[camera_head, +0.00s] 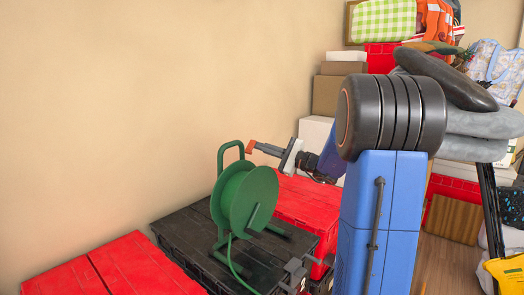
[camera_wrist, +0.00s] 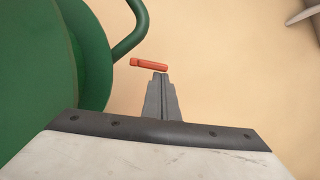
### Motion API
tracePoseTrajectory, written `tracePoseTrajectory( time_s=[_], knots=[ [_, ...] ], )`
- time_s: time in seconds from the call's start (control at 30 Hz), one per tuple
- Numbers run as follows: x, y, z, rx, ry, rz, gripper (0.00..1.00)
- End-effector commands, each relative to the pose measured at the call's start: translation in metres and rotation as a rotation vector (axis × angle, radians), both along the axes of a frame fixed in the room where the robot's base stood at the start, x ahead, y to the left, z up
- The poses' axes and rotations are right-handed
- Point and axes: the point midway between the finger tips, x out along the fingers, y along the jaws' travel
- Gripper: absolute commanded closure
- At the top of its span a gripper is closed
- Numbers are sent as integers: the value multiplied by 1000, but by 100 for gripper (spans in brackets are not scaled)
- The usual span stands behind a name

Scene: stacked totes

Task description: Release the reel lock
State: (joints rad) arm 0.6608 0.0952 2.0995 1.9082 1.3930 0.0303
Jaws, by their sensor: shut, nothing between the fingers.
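The green hose reel (camera_head: 246,200) stands on a black tote lid, with a tubular green frame and a green handle loop at its top. A small orange-red lever (camera_wrist: 148,64), which looks like the reel lock, lies just beyond my fingertips in the wrist view. It also shows in the head view (camera_head: 250,147), right of the handle loop. My gripper (camera_wrist: 160,78) is shut and empty, its fingertips pointing at the lever. In the head view my gripper (camera_head: 262,148) comes in from the right. I cannot tell whether the tips touch the lever. How the lever joins the reel is hidden.
The black tote (camera_head: 185,235) sits between red totes (camera_head: 100,270) in front and behind (camera_head: 310,200). A beige wall (camera_head: 130,100) runs behind the reel. Cardboard boxes (camera_head: 328,95) and piled bags stand at the back right. The air above the front red tote is free.

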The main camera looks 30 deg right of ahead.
Motion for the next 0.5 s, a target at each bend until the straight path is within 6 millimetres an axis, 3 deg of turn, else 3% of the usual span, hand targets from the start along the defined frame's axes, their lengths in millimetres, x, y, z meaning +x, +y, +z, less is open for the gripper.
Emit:
tracePoseTrajectory(
  time_s=[0.5],
  knots=[
    [-4,11,22,-444,-178,-1,100]
  ],
)
